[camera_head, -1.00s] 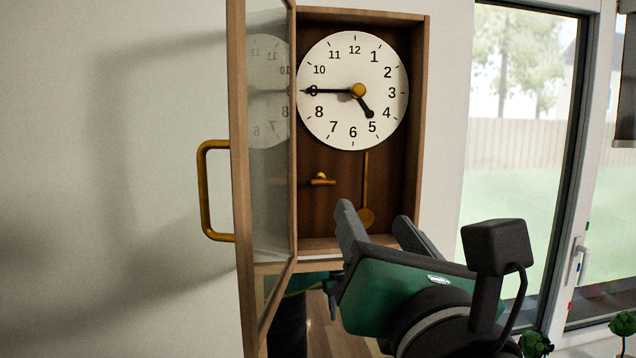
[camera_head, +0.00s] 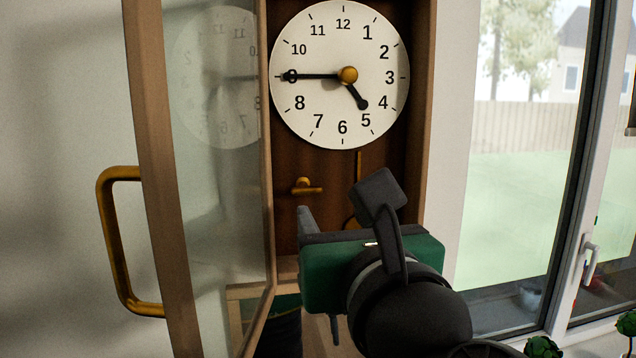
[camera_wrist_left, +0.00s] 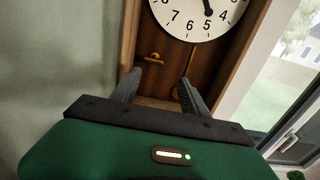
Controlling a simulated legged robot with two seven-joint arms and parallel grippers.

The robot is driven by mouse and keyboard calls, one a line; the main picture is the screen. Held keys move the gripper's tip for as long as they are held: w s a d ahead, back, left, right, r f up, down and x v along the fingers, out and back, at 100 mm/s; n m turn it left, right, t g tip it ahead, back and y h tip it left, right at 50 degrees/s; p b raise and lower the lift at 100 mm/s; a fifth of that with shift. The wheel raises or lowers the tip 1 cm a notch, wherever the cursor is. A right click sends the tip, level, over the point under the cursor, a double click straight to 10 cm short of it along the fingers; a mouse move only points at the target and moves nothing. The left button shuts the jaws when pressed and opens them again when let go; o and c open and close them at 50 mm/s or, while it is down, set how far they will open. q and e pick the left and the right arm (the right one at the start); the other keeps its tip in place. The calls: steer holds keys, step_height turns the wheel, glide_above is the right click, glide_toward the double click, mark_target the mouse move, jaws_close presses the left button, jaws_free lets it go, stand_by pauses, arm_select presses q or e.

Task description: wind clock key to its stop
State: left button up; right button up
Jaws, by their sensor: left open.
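The brass clock key (camera_head: 306,187) sits on the brown back panel of the wall clock, below the white dial (camera_head: 340,75). Its bar lies about level. It also shows in the left wrist view (camera_wrist_left: 153,58), beyond the fingertips. My left gripper (camera_head: 330,215) is below and in front of the key, apart from it. Its two fingers are spread with nothing between them in the left wrist view (camera_wrist_left: 160,82); one is mostly hidden in the head view. The brass pendulum (camera_head: 357,172) hangs right of the key, partly hidden by my gripper. My right gripper is not in view.
The glass clock door (camera_head: 155,150) stands open at the left, with a brass handle (camera_head: 118,240). The wooden case side (camera_head: 420,110) bounds the right. A window (camera_head: 520,150) lies farther right. Small green plants (camera_head: 542,347) stand at the lower right.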

mark_target(306, 190)
arm_select(q)
steer(key=w+a+p, duration=0.1)
steer(key=w, duration=0.1)
steer(key=w+a, duration=0.1)
steer(key=w, duration=0.2)
steer(key=w+a+p, duration=0.1)
steer(key=w, duration=0.2)
steer(key=shift+w+a+r+p, duration=0.15)
steer(key=shift+w+a+p, duration=0.05)
steer(key=shift+a+p, duration=0.1)
steer(key=shift+w+a, duration=0.15)
steer(key=shift+a, duration=0.1)
steer(key=shift+r, duration=0.2)
steer(key=shift+d+f, duration=0.1)
steer(key=shift+d, duration=0.4)
steer(key=c, duration=0.5)
steer(key=shift+a, duration=0.1)
jaws_close()
steer(key=shift+f, duration=0.1)
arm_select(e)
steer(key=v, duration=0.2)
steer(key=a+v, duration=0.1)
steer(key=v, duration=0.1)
arm_select(q)
steer(key=c, duration=0.5)
jaws_free()
steer(key=shift+f, duration=0.1)
steer(key=shift+c, duration=0.2)
